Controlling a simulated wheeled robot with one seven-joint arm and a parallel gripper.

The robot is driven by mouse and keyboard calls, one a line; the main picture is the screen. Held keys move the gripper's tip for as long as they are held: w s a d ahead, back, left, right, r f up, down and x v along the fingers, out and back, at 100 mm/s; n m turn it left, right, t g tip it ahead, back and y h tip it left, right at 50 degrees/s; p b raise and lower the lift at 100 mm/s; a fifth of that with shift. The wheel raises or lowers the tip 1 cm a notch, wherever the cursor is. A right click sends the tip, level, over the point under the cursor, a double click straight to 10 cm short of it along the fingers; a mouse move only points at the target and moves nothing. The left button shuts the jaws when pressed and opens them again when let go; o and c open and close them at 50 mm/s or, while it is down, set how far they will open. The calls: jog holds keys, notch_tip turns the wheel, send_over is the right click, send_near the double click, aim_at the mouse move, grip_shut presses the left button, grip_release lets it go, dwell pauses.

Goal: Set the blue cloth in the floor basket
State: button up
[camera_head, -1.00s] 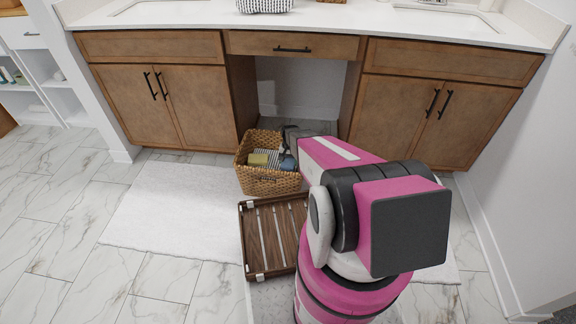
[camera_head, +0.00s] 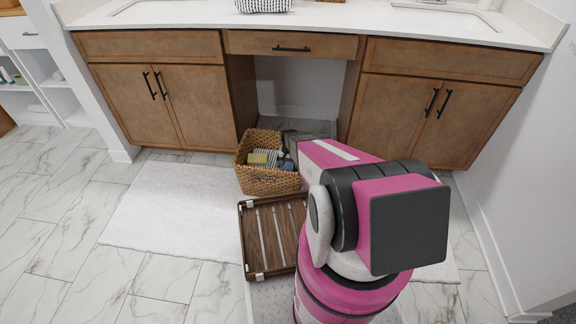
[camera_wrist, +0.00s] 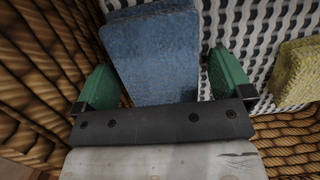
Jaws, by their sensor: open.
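The blue cloth (camera_wrist: 155,58) is a folded block inside the wicker floor basket (camera_wrist: 35,65), as the wrist view shows. My gripper (camera_wrist: 165,80) is open, with a green finger on each side of the cloth. A narrow gap shows between the cloth and the right finger; the left finger looks close to the cloth, and I cannot tell if it touches. In the head view the floor basket (camera_head: 268,182) stands on the floor before the vanity. My arm covers its right side, and the cloth is hard to make out there.
A folded yellow cloth (camera_wrist: 298,72) and a black-and-white patterned cloth (camera_wrist: 262,28) are also in the basket. A slatted wooden tray (camera_head: 262,270) lies in front of it, on the white rug (camera_head: 165,215). The vanity cabinets (camera_head: 165,105) stand behind.

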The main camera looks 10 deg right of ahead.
notch_tip(320, 180, up, 12)
jog(key=w, duration=0.2)
jog(key=s+a+r+n+t, duration=0.1)
jog(key=s+r+n, duration=0.3)
jog(key=s+r, duration=1.9)
jog(key=shift+a+r+t+h, duration=0.3)
jog(key=shift+a+r, duration=0.25)
jog(key=shift+r, duration=0.2)
